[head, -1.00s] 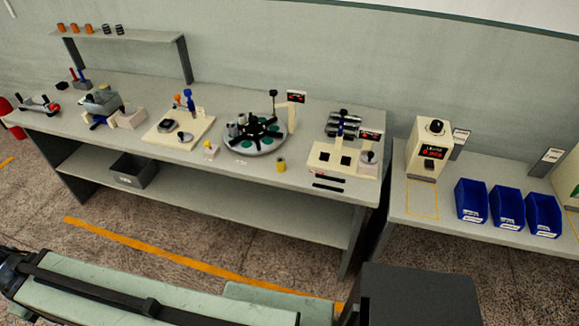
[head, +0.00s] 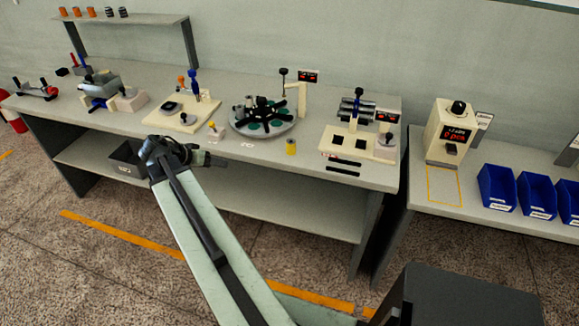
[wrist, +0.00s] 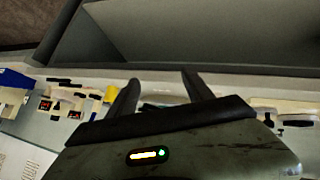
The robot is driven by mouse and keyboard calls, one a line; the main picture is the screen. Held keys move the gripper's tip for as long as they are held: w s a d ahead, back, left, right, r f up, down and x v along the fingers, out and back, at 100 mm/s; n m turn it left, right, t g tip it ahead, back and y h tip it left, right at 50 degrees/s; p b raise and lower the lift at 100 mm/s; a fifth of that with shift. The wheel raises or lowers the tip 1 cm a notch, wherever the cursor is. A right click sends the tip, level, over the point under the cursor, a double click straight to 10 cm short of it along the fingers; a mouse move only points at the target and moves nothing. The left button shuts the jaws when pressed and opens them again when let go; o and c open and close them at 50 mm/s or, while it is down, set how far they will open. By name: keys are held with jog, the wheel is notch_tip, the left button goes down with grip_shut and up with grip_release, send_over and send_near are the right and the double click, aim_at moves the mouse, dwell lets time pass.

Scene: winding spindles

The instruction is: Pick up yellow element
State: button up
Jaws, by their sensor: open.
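The yellow element (head: 291,147) is a small yellow cylinder standing upright near the front edge of the bench, in front of the round turntable. A yellow patch (wrist: 110,94) in the wrist view, left of the fingers, appears to be the same element. My gripper (head: 222,161) is in front of the bench's front edge, left of the yellow element and apart from it. In the wrist view my two dark fingers (wrist: 160,80) are spread with nothing visible between them. Part of the gripper is small and dark in the head view.
The turntable (head: 262,124) with dark arms stands behind the element. A small white block (head: 214,136) with a yellow top is to its left, and a cream fixture (head: 340,145) to its right. A lower shelf (head: 290,205) runs under the bench top (head: 255,150). Blue bins (head: 497,187) stand at right.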

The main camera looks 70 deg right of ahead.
aim_at(287, 142)
jog(key=s+d+m+g+h+b, duration=0.1)
jog(key=s+d+m, duration=0.1)
jog(key=s+d, duration=0.3)
jog(key=s+d+m+g+h+b, duration=0.1)
jog(key=s+d+m+g+b, duration=0.1)
jog(key=s+d, duration=0.4)
jog(key=s+d+m+g+b, duration=0.1)
jog(key=s+d+m, duration=0.3)
jog(key=s+d, duration=0.2)
jog(key=shift+s+r+h, duration=0.25)
jog(key=shift+r+h, duration=0.15)
jog(key=shift+s+d+r+g, duration=0.1)
jog(key=shift+s+r+g, duration=0.15)
jog(key=shift+g, duration=0.15)
jog(key=shift+b+x, duration=0.65)
jog(key=shift+x, duration=0.45)
jog(key=shift+b+x, duration=0.9)
jog(key=shift+x, duration=1.85)
jog(key=shift+s, duration=0.15)
grip_shut()
